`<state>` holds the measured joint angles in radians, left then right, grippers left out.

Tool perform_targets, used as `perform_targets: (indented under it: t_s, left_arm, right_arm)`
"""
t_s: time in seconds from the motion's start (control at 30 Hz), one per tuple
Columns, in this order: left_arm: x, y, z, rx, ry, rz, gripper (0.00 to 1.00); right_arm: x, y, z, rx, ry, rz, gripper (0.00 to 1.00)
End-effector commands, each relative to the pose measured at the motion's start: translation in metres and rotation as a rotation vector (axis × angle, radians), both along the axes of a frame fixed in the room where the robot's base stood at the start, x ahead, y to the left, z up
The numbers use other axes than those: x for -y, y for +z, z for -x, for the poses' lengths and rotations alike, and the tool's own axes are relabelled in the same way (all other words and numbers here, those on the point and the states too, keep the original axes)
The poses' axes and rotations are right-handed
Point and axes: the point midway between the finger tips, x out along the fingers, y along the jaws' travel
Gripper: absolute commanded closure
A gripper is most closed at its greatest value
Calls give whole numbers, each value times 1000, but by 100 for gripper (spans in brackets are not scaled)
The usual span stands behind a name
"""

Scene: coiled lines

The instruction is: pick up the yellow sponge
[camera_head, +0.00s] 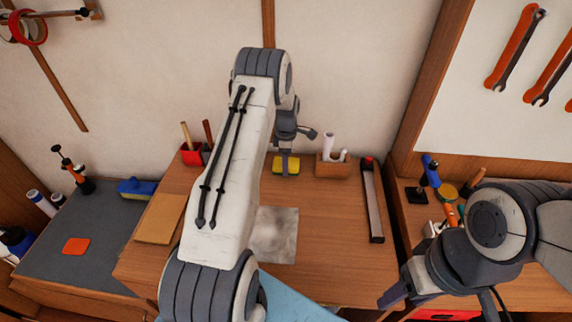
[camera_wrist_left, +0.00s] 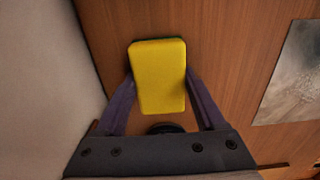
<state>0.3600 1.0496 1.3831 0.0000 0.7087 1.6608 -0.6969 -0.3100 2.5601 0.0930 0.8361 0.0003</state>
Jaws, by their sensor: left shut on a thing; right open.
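The yellow sponge (camera_head: 291,164) is at the back of the wooden table, near the wall, partly hidden by my left gripper (camera_head: 286,172). In the left wrist view the yellow sponge (camera_wrist_left: 158,75) lies between the two fingers of my left gripper (camera_wrist_left: 160,92), which is shut on it. I cannot tell whether the sponge is touching the table or just above it. My right gripper (camera_head: 386,308) is open and empty at the lower right, far from the sponge.
A red holder (camera_head: 191,154) stands left of the sponge, and a wooden holder with white rolls (camera_head: 333,167) stands right of it. A long dark bar (camera_head: 373,205) lies further right. A grey metal sheet (camera_head: 277,238) lies in front. The wall is close behind.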

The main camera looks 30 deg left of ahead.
Motion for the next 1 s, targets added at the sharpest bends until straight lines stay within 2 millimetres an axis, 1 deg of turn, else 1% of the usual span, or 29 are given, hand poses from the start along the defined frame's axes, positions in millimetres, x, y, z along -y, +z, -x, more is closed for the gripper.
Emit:
perform_targets:
  t_s: [0.13, 0.23, 0.33, 0.4, 0.7, 0.9, 1.0]
  left_arm:
    - [0, 5, -1, 2, 0, -1, 81]
    - [0, 13, -1, 3, 0, -1, 81]
    - [0, 27, -1, 4, 0, -2, 81]
    - [0, 40, -1, 5, 0, -2, 81]
    - [56, 74, 21, 2, -4, -1, 81]
    - [84, 93, 33, 2, -2, 0, 81]
    - [94, 100, 37, 1, -2, 0, 81]
  right_arm:
    - [0, -3, 0, 0, 0, 0, 43]
    - [0, -7, 0, 0, 0, 0, 43]
    - [0, -14, 0, 0, 0, 0, 43]
    - [0, -19, 0, 0, 1, 0, 43]
    - [0, -36, 0, 0, 1, 0, 43]
    - [0, -43, 0, 0, 1, 0, 43]
    - [0, -46, 0, 0, 1, 0, 43]
